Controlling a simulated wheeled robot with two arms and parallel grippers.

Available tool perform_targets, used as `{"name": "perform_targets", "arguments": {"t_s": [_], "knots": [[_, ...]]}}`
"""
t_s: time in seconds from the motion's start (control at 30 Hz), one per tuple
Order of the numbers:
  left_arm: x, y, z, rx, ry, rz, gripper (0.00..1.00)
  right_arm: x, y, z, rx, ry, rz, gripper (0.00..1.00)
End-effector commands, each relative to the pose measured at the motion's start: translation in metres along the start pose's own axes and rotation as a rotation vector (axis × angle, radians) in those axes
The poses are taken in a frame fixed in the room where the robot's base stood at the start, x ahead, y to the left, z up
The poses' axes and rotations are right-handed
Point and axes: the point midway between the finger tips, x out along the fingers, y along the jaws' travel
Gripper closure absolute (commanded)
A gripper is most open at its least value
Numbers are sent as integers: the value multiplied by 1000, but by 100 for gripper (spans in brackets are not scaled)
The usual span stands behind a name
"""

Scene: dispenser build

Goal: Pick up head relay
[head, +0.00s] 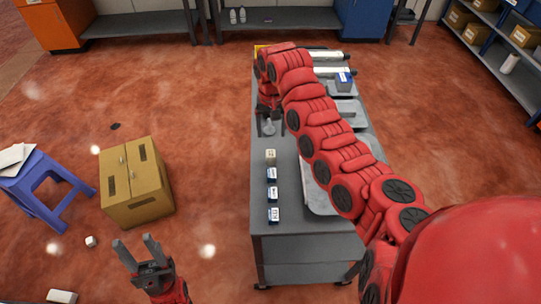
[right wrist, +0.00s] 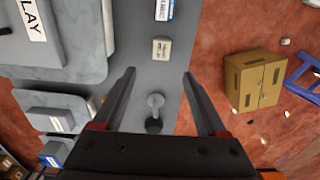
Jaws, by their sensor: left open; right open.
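I cannot tell which part is the head relay. A small beige block (head: 271,154) stands at the far end of a row of labelled blocks on the grey bench (head: 262,243). In the right wrist view the beige block (right wrist: 161,48) lies just beyond the fingertips; its print is unreadable. A grey knob-like part (right wrist: 155,101) shows between the open fingers, apart from both; in the head view this part (head: 269,128) is near the gripper. My right gripper (right wrist: 158,74) is open and empty above the bench. My left gripper (head: 137,247) is open and empty, left of the bench.
Blue-and-white labelled blocks (head: 272,175) line the bench's left side. My right arm hides much of the bench. A plate with a sign ending in "LAY" (right wrist: 33,20) is beside the right gripper.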

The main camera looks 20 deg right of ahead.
Motion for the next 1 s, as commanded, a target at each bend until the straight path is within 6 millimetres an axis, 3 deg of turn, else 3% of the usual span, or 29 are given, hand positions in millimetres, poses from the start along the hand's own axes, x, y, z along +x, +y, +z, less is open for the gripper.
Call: {"name": "perform_targets", "arguments": {"t_s": [0.1,0.3,0.53,0.77,0.83,1.0], "knots": [[16,-1,-3,0,1,0,50,19,2,2,1,-7,3,25],[27,-1,-5,0,1,0,50,50,1,1,0,-3,3,25],[32,-2,-6,0,1,0,50,62,1,2,1,0,1,25],[57,-3,-10,0,1,0,50,86,-2,12,-1,-4,3,25],[53,-3,-9,0,1,0,50,100,-3,10,-2,-2,3,25],[54,-3,-9,0,1,0,50,112,-1,10,2,0,3,25]]}}
